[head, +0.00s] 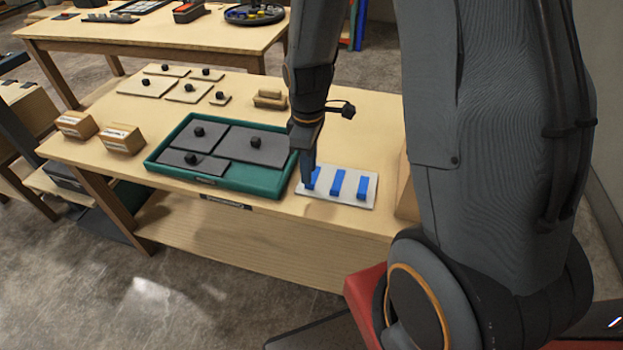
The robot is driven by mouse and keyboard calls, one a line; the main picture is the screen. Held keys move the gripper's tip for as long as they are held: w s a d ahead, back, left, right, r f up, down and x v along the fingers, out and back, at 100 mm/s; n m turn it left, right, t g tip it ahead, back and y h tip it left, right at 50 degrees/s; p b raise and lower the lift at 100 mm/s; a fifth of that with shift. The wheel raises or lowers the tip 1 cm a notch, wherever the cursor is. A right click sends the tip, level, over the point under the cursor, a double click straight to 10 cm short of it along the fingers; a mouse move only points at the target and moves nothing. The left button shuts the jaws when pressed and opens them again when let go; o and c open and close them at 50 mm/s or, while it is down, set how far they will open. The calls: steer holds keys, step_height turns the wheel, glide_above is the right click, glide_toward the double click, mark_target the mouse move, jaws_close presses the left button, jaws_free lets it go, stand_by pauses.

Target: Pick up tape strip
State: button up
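Three blue tape strips stand in a row on a white plate: the left strip (314,178), the middle strip (337,182) and the right strip (362,187). The white plate (325,197) lies at the right of the table's front edge. My gripper (308,180) points down at the left strip and partly covers it. Its fingertips are small and dark here, so I cannot tell whether they touch or close on that strip. The middle and right strips are clear of the gripper.
A green tray (228,179) with dark knobbed panels sits left of the plate. Pale knobbed panels (187,92) lie behind it, near a small wooden block (269,99). Two labelled wooden boxes (122,139) stand at the left. My arm hides the table's right part.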

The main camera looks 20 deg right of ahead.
mark_target(313, 175)
steer(key=shift+w+a+f+p, duration=0.15)
steer(key=shift+f+p, duration=0.2)
steer(key=shift+f, duration=0.8)
steer(key=shift+w+d+f+p, duration=0.1)
steer(key=shift+f+p, duration=0.25)
steer(key=shift+f, duration=0.75)
jaws_close()
